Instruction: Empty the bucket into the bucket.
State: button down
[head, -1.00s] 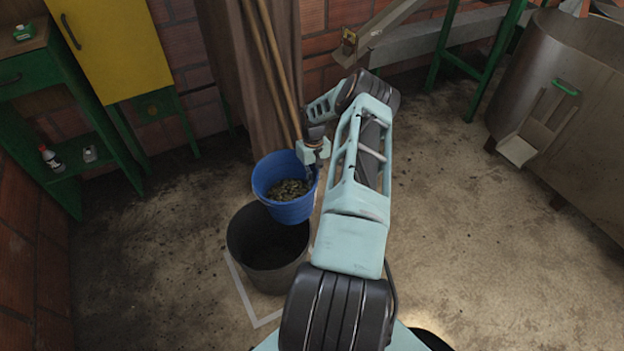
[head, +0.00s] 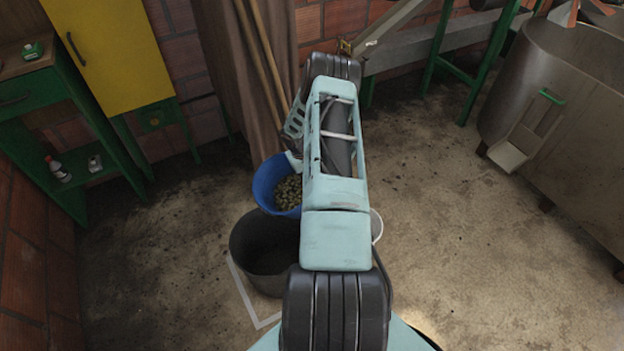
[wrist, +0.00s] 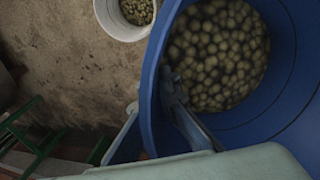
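The blue bucket (head: 266,188) holds many small greenish-brown round fruits. It hangs above the far side of a dark grey bucket (head: 240,256) on the floor, and my arm covers its right part. In the wrist view, the blue bucket (wrist: 282,110) fills the right side. My gripper (wrist: 155,102) is shut on its rim, with one finger inside the wall and one outside. The blue bucket looks tilted, with its fruits still inside. The grey bucket's inside looks dark, and I see no fruits in it. A white bucket (wrist: 103,14) with similar fruits stands on the floor; its rim shows in the head view (head: 377,226).
Brown sacking and two wooden poles (head: 262,60) stand behind the blue bucket. A green shelf unit (head: 80,140) and yellow cabinet (head: 110,55) are at left. A large metal tank (head: 570,110) stands at right. Floor in front of the tank is clear.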

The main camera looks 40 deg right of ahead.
jog(key=shift+w+r+h+b, duration=0.15)
jog(key=shift+r+h+b, duration=0.3)
jog(key=shift+b, duration=0.2)
jog(key=r+h+b, duration=0.1)
jog(key=b, duration=0.2)
jog(key=a+r+h+b, duration=0.1)
jog(key=h+b, duration=0.1)
jog(key=b, duration=0.2)
jog(key=shift+a+r, duration=0.1)
jog(key=shift+r, duration=0.25)
jog(key=r+b, duration=0.1)
jog(key=h+b, duration=0.1)
jog(key=b, duration=0.1)
jog(key=shift+a+r+t+h, duration=0.25)
jog(key=shift+a+r+t, duration=0.1)
jog(key=shift+t, duration=0.05)
jog(key=s+a+t+h+b, duration=0.1)
jog(key=s+a+h+b, duration=0.2)
jog(key=a+h+b, duration=1)
jog(key=shift+s+a+m+t+h+b, duration=0.25)
jog(key=shift+a+b, duration=0.2)
jog(key=shift+a, duration=2.9)
jog(key=shift+r, duration=0.1)
